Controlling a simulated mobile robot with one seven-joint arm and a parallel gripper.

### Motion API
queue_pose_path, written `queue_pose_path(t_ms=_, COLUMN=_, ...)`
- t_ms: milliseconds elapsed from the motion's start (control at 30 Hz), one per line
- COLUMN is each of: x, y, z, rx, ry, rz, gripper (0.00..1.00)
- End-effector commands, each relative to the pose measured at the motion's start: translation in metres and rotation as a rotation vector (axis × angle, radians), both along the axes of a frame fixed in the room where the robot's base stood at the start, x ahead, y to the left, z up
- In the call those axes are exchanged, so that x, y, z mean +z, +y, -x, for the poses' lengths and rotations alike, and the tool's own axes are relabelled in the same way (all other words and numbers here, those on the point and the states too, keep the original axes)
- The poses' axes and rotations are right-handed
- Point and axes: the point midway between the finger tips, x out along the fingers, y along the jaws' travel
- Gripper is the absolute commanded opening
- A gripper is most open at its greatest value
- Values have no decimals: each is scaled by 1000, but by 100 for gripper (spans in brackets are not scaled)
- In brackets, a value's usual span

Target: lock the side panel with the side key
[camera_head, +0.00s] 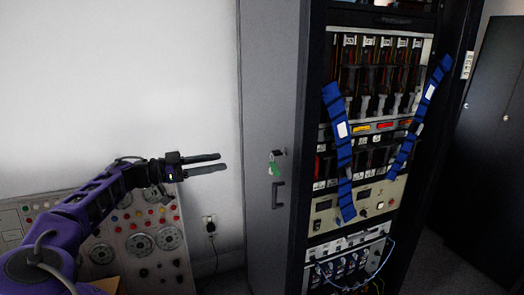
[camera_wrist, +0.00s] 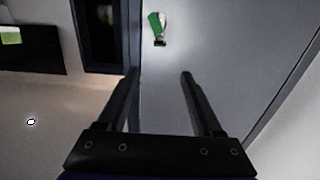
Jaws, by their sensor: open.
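The side panel (camera_head: 262,120) is the tall grey side of the rack, and it fills much of the wrist view (camera_wrist: 215,40). The side key (camera_head: 275,167) sits in the panel above a dark handle and has a green tag; it also shows in the wrist view (camera_wrist: 157,27), beyond the fingertips. The tag covers much of the key, so its turn angle is hard to tell. My gripper (camera_head: 224,162) is open and empty, to the left of the key and apart from it. In the wrist view its two fingers (camera_wrist: 160,75) point toward the panel.
A dark handle (camera_head: 278,194) stands out below the key. The rack front (camera_head: 375,110) has blue straps and several modules. A control board with dials (camera_head: 140,240) stands behind my arm at the lower left. The space between gripper and panel looks clear.

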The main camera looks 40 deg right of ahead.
Motion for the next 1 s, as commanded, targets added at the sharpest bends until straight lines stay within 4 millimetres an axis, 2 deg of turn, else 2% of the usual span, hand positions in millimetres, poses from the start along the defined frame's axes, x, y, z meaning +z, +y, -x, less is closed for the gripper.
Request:
queue_pose_path(t_ms=167, x=1, y=-26, z=7, rx=-4, ry=0, rz=-1, gripper=68)
queue_pose_path(t_ms=500, x=1, y=-99, z=25, rx=-3, ry=0, rz=-1, gripper=68)
queue_pose_path(t_ms=700, x=2, y=-136, z=34, rx=-1, ry=-1, rz=-1, gripper=68)
queue_pose_path(t_ms=900, x=2, y=-158, z=38, rx=2, ry=-1, rz=-1, gripper=68)
queue_pose_path(t_ms=1000, x=1, y=-162, z=39, rx=3, ry=-1, rz=-1, gripper=68)
